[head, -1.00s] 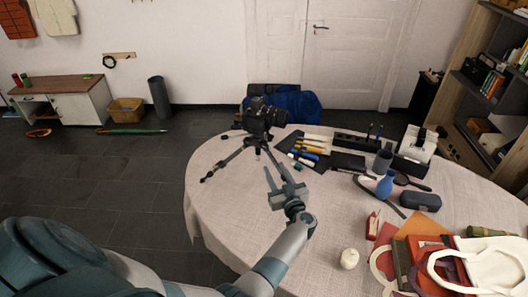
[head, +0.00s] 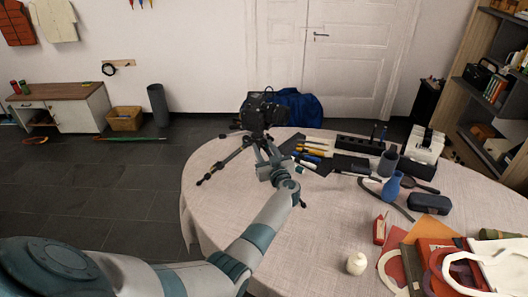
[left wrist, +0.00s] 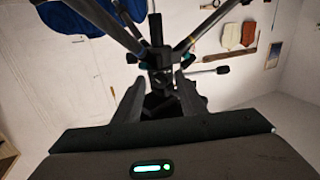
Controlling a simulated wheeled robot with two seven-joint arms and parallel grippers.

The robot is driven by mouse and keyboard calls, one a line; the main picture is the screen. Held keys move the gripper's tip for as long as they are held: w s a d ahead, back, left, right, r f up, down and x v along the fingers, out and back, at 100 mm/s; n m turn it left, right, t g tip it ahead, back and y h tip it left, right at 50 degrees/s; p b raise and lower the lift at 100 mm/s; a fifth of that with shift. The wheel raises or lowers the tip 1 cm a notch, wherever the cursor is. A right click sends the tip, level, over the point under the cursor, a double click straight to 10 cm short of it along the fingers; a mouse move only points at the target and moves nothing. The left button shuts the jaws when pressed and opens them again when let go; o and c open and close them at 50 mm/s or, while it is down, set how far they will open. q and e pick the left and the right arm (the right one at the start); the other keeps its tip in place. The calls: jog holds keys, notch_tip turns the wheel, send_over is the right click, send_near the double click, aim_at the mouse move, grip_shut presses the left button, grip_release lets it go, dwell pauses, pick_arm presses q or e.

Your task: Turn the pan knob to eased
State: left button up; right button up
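A black camera (head: 262,110) sits on a small tripod (head: 232,154) with spread legs on the round table. My left gripper (head: 267,156) is just in front of the tripod, below the camera, and covers part of it. In the left wrist view, which shows the scene upside down, the two fingers (left wrist: 158,92) stand apart on either side of the dark tripod head (left wrist: 160,62). A handle (left wrist: 210,71) sticks out to the right there. I cannot tell which small part is the pan knob, or whether the fingers touch anything. My right gripper is not in view.
The round table (head: 225,215) is clear at its front left. Pens (head: 313,148), a blue vase (head: 391,187), a dark case (head: 429,203), a candle (head: 356,263) and bags lie to the right. A blue bag (head: 300,108) is behind the camera.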

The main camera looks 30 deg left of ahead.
pick_arm(q)
grip_shut()
dwell(0.5)
jog(key=n, duration=0.2)
jog(key=shift+n, duration=0.4)
jog(key=n, duration=0.2)
jog(key=shift+n, duration=0.3)
jog(key=n+b, duration=0.1)
jog(key=n, duration=0.4)
jog(key=shift+f+b, duration=0.15)
jog(key=shift+b, duration=0.2)
jog(key=n+b, duration=0.2)
jog(key=n, duration=0.3)
jog(key=shift+n, duration=0.3)
